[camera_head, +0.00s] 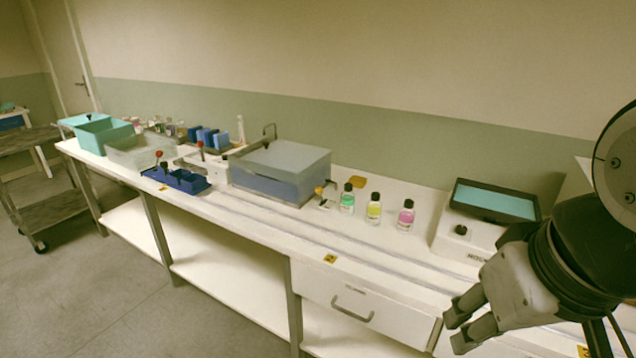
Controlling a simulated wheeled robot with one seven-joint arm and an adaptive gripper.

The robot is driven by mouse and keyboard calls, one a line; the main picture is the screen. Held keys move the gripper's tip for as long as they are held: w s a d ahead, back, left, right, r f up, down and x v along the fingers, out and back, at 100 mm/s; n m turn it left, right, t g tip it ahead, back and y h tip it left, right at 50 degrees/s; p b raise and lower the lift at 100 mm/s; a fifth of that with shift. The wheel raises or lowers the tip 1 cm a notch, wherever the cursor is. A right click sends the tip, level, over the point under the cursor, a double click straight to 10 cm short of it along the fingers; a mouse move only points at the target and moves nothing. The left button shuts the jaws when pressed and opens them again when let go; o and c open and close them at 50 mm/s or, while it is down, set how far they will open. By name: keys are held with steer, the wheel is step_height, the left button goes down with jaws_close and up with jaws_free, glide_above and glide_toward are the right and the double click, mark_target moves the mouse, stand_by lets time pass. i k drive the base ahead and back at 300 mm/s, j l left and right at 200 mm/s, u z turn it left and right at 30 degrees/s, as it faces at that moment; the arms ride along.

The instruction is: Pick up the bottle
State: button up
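Three small bottles with black caps stand upright in a row on the white bench: a green bottle (347,200), a yellow bottle (374,209) and a pink bottle (405,217). Which one the task means, I cannot tell. My gripper (452,328) is at the lower right, in front of the bench edge and drawer, well apart from the bottles. Its two fingers are spread with a gap between them, and nothing shows in it.
A device with a teal screen (493,202) stands right of the bottles. A grey box-shaped unit (281,172) stands left of them. Farther left are a blue rack (180,180) and a teal bin (103,136). The bench front (262,237) is mostly clear.

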mark_target(347, 201)
steer(key=i+j+z, duration=0.1)
steer(key=z, duration=0.45)
steer(key=i+j+z, duration=0.25)
steer(key=j, duration=0.15)
steer(key=j+z, duration=0.25)
steer(key=j, duration=0.15)
steer(key=j+z, duration=0.25)
steer(key=j, duration=0.2)
steer(key=i+j+z, duration=0.1)
steer(key=j, duration=0.85)
steer(key=i+j, duration=0.15)
steer(key=j, duration=0.75)
steer(key=i+j+z, duration=0.15)
steer(key=j, duration=0.8)
steer(key=k, duration=0.1)
